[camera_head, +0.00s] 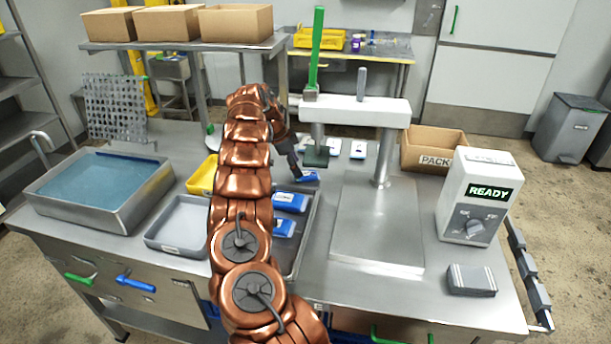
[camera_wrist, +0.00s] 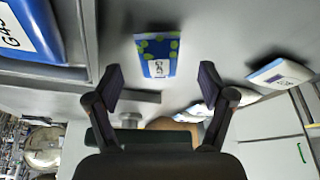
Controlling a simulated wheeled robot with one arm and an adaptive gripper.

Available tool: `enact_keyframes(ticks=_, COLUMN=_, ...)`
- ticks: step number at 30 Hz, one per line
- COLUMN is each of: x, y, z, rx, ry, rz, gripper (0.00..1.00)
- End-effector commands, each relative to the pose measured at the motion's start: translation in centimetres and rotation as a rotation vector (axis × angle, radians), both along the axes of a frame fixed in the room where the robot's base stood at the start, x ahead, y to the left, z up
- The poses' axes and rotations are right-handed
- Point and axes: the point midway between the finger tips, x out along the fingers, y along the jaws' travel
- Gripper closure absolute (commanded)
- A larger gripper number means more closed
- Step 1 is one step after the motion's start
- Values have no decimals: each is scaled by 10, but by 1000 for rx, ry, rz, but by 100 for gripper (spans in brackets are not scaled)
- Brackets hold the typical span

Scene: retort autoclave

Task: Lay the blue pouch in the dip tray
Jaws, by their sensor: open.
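My gripper (camera_head: 296,168) is at the far end of my copper arm, low over the bench; its two fingers stand apart and empty in the wrist view (camera_wrist: 160,82). A blue pouch with green spots and a white label (camera_wrist: 157,46) lies ahead of the fingers, about midway between them. A blue pouch (camera_head: 308,177) shows beside the gripper in the head view. More blue pouches (camera_head: 284,228) lie in a metal tray (camera_head: 303,238), partly hidden by my arm. A basin of blue liquid (camera_head: 100,180) and a shallow grey tray (camera_head: 180,224) are at left; I cannot tell which is the dip tray.
A press (camera_head: 382,150) with a green lever stands right of the gripper. White-and-blue pouches (camera_head: 358,149) lie behind it. A yellow tray (camera_head: 201,176) is partly behind my arm. A READY box (camera_head: 476,195) and a cardboard box (camera_head: 430,150) stand at right.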

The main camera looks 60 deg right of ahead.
Motion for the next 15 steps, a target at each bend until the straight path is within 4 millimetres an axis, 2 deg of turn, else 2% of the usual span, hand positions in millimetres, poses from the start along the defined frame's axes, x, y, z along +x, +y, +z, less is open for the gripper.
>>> enact_keyframes(ticks=9, x=-8, y=-5, z=-25, rx=2, ry=2, rz=0, gripper=19)
enact_keyframes(ticks=15, x=-10, y=-6, z=-32, rx=0, ry=0, rz=-1, gripper=19)
